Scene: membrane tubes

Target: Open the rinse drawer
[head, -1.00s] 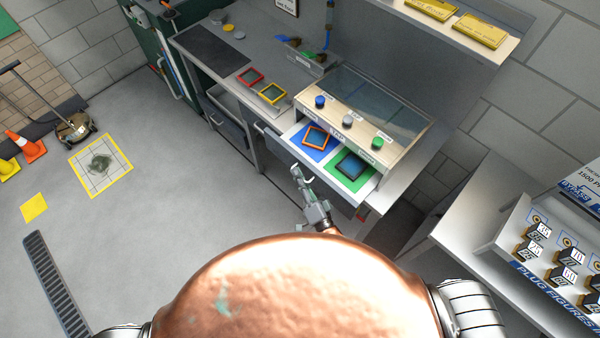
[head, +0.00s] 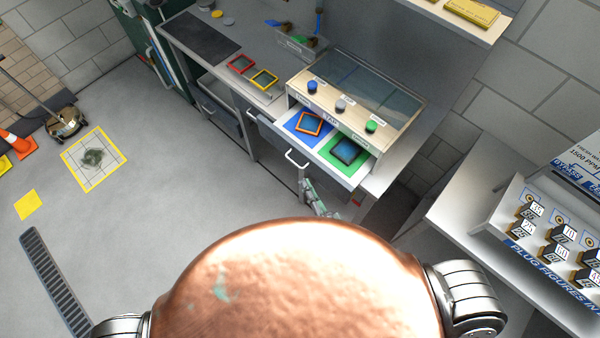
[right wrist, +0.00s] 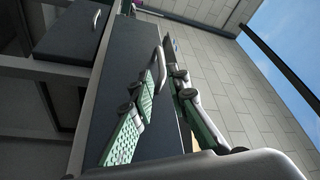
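A dark drawer front with a pale bar handle (head: 296,158) is under the bench, below the white shelf with blue and green mats. It appears closed; no drawer label is readable. My right gripper (head: 308,188) is just below and right of that handle in the head view, partly hidden by my copper body. In the right wrist view its two green-padded fingers (right wrist: 163,85) are apart, in front of a dark drawer front (right wrist: 100,105). My left gripper is not in view.
Another handled drawer front (head: 252,115) is farther left under the bench (head: 205,55). A side table (head: 455,215) with plug figures stands at right.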

